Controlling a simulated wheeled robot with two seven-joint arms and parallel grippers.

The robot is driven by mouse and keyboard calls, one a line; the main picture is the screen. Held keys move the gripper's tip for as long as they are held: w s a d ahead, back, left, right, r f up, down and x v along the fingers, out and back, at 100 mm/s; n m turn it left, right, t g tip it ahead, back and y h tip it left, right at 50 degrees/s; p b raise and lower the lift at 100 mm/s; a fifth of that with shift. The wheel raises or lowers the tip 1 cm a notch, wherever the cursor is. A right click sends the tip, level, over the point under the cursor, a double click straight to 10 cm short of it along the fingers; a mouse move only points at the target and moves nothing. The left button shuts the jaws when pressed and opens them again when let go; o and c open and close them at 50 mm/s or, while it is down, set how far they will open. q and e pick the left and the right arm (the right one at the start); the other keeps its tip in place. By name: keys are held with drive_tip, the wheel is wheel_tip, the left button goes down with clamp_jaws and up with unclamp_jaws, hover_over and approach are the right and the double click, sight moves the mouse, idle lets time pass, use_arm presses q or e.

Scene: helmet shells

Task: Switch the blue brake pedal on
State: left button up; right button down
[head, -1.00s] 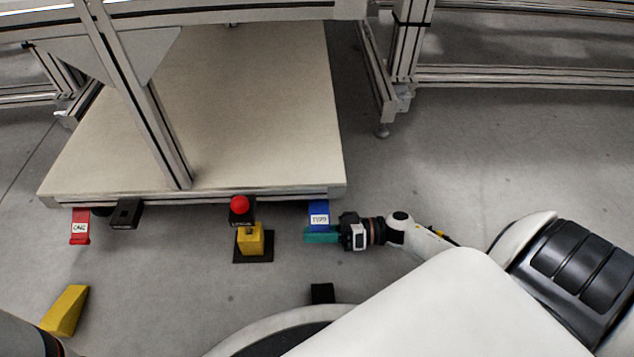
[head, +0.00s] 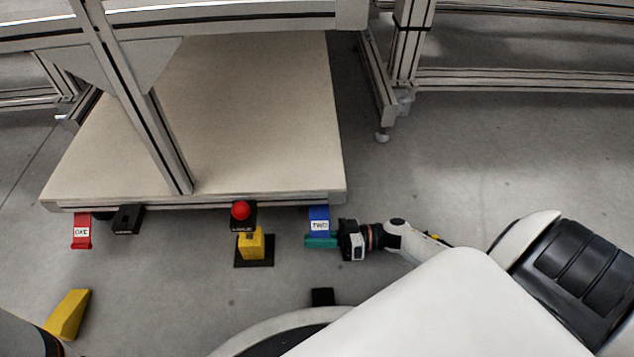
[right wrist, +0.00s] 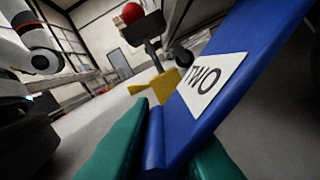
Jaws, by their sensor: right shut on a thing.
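The blue pedal (head: 319,214) hangs at the right end of the cart's front edge and bears a white label reading TWO. My right gripper (head: 322,241) has its green fingers at the pedal's lower end in the head view. In the right wrist view the blue pedal (right wrist: 215,85) runs down between the green fingers (right wrist: 155,150), and they are shut on its lower edge. The underside of the pedal is hidden. My left gripper is not in view; only a bit of my left arm shows at the lower left corner.
A red pedal (head: 82,231) labelled ONE hangs at the cart's left front. A red button (head: 241,210) stands by a yellow block (head: 250,243) on a black base. A yellow wedge (head: 69,313) lies on the floor at left.

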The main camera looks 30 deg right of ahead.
drive_tip(key=shift+d, duration=0.1)
drive_tip(key=c, duration=1.4)
unclamp_jaws()
drive_tip(key=shift+s+d+p, duration=0.2)
drive_tip(key=shift+d+p, duration=0.1)
drive_tip(key=p+v, duration=0.3)
drive_tip(key=v, duration=0.7)
drive_tip(key=shift+d+p, duration=0.2)
drive_tip(key=shift+p, duration=0.2)
drive_tip(key=shift+s+d, duration=0.3)
drive_tip(key=shift+d, duration=0.05)
